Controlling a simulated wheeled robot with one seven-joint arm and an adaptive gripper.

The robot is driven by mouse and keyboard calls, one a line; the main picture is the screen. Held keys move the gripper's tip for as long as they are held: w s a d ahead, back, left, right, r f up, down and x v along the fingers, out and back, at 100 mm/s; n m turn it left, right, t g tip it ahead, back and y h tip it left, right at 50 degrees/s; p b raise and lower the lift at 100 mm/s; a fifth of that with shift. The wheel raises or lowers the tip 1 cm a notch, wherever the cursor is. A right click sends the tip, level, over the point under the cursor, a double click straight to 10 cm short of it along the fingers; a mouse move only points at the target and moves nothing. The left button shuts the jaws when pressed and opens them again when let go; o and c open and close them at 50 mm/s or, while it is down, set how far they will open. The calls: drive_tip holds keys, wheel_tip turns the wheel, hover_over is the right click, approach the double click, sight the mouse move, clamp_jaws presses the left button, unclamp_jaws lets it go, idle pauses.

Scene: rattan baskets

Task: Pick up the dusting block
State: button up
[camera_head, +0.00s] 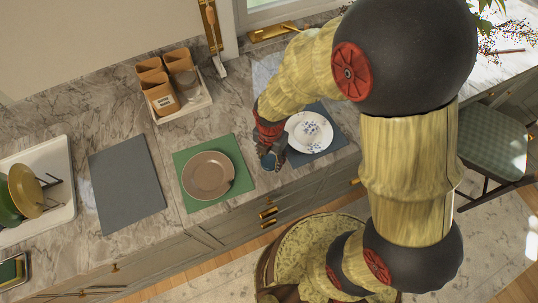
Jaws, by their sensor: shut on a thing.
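My gripper (272,160) is at the counter's front edge, between the brown plate on the green mat and the white patterned plate. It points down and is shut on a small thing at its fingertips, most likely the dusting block. The fingers and the arm's end largely hide it, and its shape and colour are too small to make out. I cannot tell whether it touches the counter. No other dusting block is clearly visible.
A brown plate (209,175) lies on a green mat (240,181) left of my gripper. A white patterned plate (312,131) lies on a blue-grey mat (337,143) to its right. A bare grey mat (126,185) and a tray of brown containers (161,98) are farther left.

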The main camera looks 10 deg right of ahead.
drive_tip(key=s+r, duration=0.5)
drive_tip(key=s, duration=0.5)
drive_tip(key=shift+s+a+r, duration=0.2)
drive_tip(key=shift+s+r, duration=0.05)
drive_tip(key=shift+r, duration=0.15)
drive_tip(key=o, duration=0.7)
drive_tip(key=c, duration=0.5)
drive_tip(key=shift+r+p, duration=0.15)
drive_tip(key=shift+p, duration=0.3)
